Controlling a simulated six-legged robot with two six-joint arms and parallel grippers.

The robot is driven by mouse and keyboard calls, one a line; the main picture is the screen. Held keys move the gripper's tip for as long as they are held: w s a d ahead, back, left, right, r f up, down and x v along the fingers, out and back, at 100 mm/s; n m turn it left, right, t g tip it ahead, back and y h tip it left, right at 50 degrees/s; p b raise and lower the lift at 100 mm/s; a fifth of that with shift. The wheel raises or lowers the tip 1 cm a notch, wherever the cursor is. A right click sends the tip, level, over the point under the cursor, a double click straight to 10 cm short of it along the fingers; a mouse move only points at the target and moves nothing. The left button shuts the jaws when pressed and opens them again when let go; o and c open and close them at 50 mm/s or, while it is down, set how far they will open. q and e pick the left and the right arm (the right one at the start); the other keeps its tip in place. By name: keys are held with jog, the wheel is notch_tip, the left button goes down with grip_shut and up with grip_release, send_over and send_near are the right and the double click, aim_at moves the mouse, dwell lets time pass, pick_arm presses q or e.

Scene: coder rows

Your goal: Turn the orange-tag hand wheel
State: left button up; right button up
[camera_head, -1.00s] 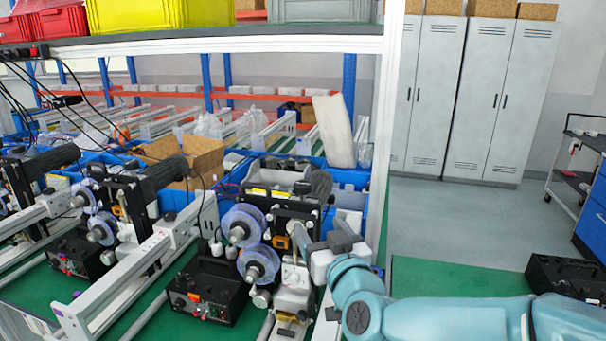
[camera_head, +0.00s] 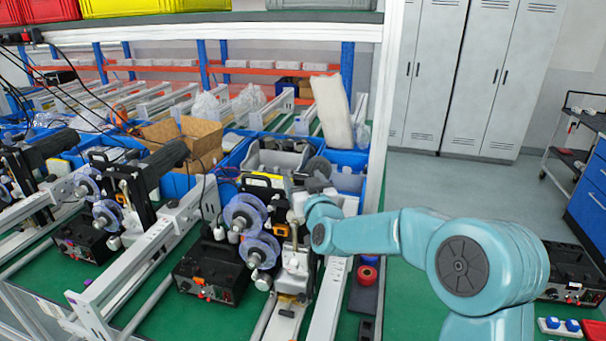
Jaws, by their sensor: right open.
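My right arm comes in from the right, and its right gripper (camera_head: 301,200) is at the upper right side of the nearest coder machine. The gripper is open, but its fingertips are small and partly hidden by my own wrist. An orange tag (camera_head: 280,230) shows on the machine, just below and left of the gripper. Two translucent bluish reels, an upper one (camera_head: 245,213) and a lower one (camera_head: 260,250), sit to its left. The hand wheel itself is not clear; I cannot tell whether the gripper touches it. My left gripper is not in view.
A black control box (camera_head: 212,272) stands left of the machine on the green bench. White rails (camera_head: 160,250) run beside it. Blue bins (camera_head: 350,160) and a cardboard box (camera_head: 195,140) lie behind. A red roll (camera_head: 368,274) lies right of the machine.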

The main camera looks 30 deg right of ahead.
jog(key=shift+w+d, duration=0.1)
jog(key=shift+w, duration=0.15)
jog(key=shift+s+r, duration=0.15)
jog(key=shift+s, duration=0.05)
jog(key=shift+w, duration=0.15)
jog(key=c, duration=1)
jog(key=shift+c, duration=0.2)
